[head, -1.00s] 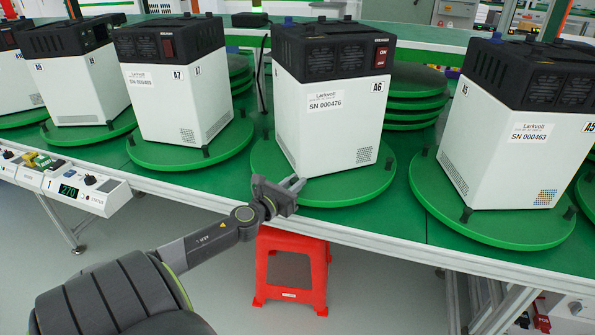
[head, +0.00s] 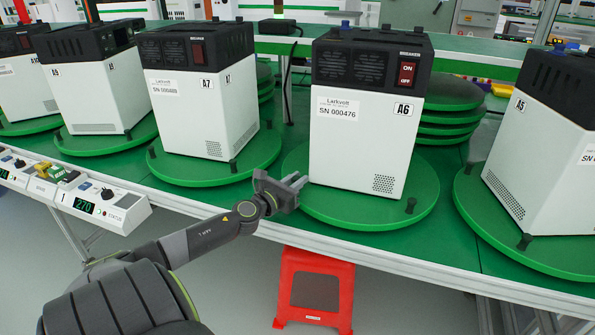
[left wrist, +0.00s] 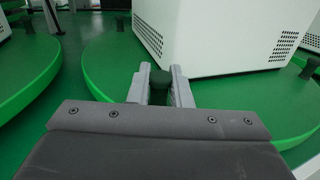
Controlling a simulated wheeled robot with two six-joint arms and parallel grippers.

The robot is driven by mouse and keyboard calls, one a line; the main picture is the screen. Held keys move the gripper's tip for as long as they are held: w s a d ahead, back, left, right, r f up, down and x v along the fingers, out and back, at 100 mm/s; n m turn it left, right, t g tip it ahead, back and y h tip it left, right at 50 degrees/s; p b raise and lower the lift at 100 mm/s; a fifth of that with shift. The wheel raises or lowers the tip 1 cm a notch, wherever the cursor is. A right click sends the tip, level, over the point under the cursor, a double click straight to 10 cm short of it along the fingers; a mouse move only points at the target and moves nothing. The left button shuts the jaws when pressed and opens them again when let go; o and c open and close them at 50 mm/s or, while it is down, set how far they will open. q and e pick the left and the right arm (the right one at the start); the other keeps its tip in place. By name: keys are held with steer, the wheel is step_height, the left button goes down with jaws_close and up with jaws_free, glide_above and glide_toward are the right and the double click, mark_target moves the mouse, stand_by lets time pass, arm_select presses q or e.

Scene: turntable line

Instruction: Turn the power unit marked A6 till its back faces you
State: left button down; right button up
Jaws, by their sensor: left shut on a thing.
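The power unit marked A6 (head: 365,135) is a white box with a black top, standing on a green turntable (head: 370,217). The face with its serial label, A6 tag and red ON/OFF breaker switch is turned towards me, angled slightly. Its far sides are hidden. My left gripper (head: 298,182) is at the turntable's left near rim. In the left wrist view its fingers (left wrist: 160,88) are shut around a dark peg (left wrist: 160,77) on the rim, close to the unit's lower corner. My right gripper is not in view.
Unit A7 (head: 200,110) stands on its own turntable at the left, and unit A5 (head: 545,150) on another at the right. Stacked green discs (head: 450,115) lie behind A6. A control strip (head: 110,205) runs along the front left edge. A red stool (head: 315,290) is below.

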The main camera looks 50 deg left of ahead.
arm_select(q)
steer(key=shift+a, duration=0.3)
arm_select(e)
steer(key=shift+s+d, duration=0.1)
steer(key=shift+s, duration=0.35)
arm_select(q)
steer(key=c, duration=1.4)
jaws_free()
steer(key=shift+w, duration=0.1)
steer(key=shift+s+f, duration=0.1)
steer(key=shift+s, duration=0.35)
steer(key=s+d, duration=0.1)
steer(key=s, duration=1)
steer(key=s+d, duration=0.1)
steer(key=s, duration=0.4)
steer(key=shift+s+d+b, duration=0.15)
steer(key=shift+d+b, duration=0.15)
steer(key=shift+b, duration=0.05)
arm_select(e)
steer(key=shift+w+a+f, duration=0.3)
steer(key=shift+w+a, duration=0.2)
